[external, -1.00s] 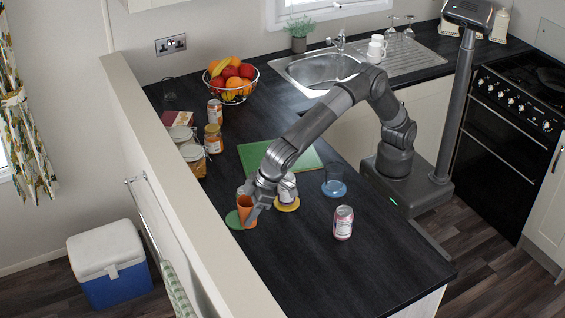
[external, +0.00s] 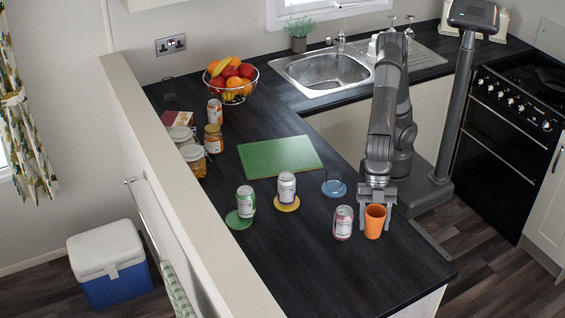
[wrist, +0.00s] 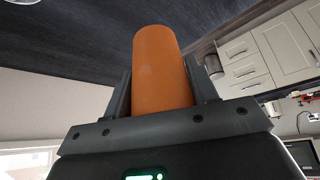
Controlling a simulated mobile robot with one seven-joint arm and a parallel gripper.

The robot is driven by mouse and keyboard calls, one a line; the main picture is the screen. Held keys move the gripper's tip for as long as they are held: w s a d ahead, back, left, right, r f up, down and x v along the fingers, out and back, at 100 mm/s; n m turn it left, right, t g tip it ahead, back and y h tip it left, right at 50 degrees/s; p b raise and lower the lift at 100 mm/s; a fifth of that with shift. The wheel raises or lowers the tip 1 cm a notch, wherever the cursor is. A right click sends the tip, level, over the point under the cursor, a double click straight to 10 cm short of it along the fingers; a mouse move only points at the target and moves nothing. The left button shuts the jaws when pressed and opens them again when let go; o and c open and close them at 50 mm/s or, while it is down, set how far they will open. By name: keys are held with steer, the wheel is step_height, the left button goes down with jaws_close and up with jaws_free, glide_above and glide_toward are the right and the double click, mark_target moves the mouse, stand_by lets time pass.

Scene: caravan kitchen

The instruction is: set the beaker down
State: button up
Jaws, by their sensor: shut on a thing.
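An orange beaker (external: 375,222) is upright between the fingers of my gripper (external: 376,212), at the right side of the dark worktop (external: 300,255). In the wrist view the beaker (wrist: 162,68) sits between the two dark fingers (wrist: 160,95), which are shut on it. The beaker is just right of a pink can (external: 343,222) and apart from it. I cannot tell whether its base touches the worktop.
A green board (external: 280,157) lies behind. The front worktop is clear.

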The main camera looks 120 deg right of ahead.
steer(key=s+a+n+g, duration=0.2)
steer(key=s+a+n, duration=0.1)
steer(key=s, duration=0.7)
steer(key=shift+y, duration=0.4)
steer(key=s+a+f, duration=0.1)
steer(key=a+f, duration=0.1)
steer(key=a, duration=0.1)
steer(key=s+a+f, duration=0.2)
steer(key=a+f, duration=0.1)
steer(key=a, duration=0.1)
steer(key=s+a+f, duration=0.1)
steer(key=a+f, duration=0.1)
steer(key=a, duration=0.1)
steer(key=shift+s+a+f, duration=0.15)
steer(key=shift+s+f, duration=0.25)
steer(key=shift+f, duration=1.9)
steer(key=shift+f, duration=0.15)
steer(key=o, duration=1)
steer(key=shift+c, duration=0.2)
